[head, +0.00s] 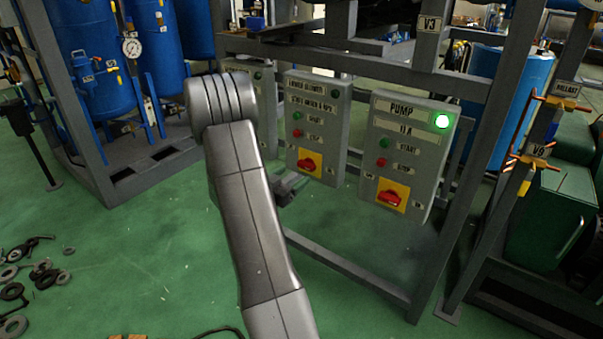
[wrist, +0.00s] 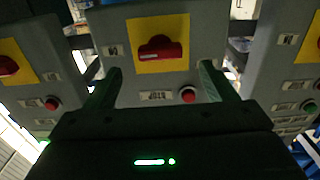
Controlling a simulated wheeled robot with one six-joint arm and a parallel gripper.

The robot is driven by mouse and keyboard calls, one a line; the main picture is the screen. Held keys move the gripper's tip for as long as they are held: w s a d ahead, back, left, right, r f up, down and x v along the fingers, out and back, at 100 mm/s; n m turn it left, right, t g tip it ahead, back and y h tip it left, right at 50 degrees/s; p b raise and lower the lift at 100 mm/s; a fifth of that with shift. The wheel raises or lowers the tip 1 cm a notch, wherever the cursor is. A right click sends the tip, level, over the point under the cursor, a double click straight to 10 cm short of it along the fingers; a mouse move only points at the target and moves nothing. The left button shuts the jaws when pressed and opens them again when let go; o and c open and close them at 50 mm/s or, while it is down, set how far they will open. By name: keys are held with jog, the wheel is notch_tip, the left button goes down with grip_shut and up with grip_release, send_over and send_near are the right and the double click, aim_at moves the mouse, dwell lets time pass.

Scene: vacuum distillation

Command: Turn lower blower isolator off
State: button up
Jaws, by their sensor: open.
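The middle grey control box (head: 318,103) has a partly legible label ending in "blower". Its isolator is a red rotary handle (head: 309,164) on a yellow plate, below the green and red buttons. In the wrist view, which looks upside down, a red handle (wrist: 161,48) on a yellow plate faces me, lying roughly horizontal. A red stop button (wrist: 188,95) shows nearer to me. My gripper (wrist: 160,75) is open and empty, its fingers apart on either side below the handle in the picture. In the head view my gripper (head: 290,186) is small, low in front of the boxes.
The pump box (head: 408,145) stands to the right, with a lit green lamp (head: 442,121) and its own red handle (head: 389,198). Another box (head: 262,85) at left is partly hidden by my arm. Grey frame posts flank the boxes. Rings and loose parts (head: 25,285) lie on the green floor.

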aim_at(304, 167)
jog(key=b+x, duration=0.1)
jog(key=x, duration=0.4)
jog(key=shift+w+d, duration=0.2)
jog(key=shift+w, duration=0.15)
jog(key=c, duration=1)
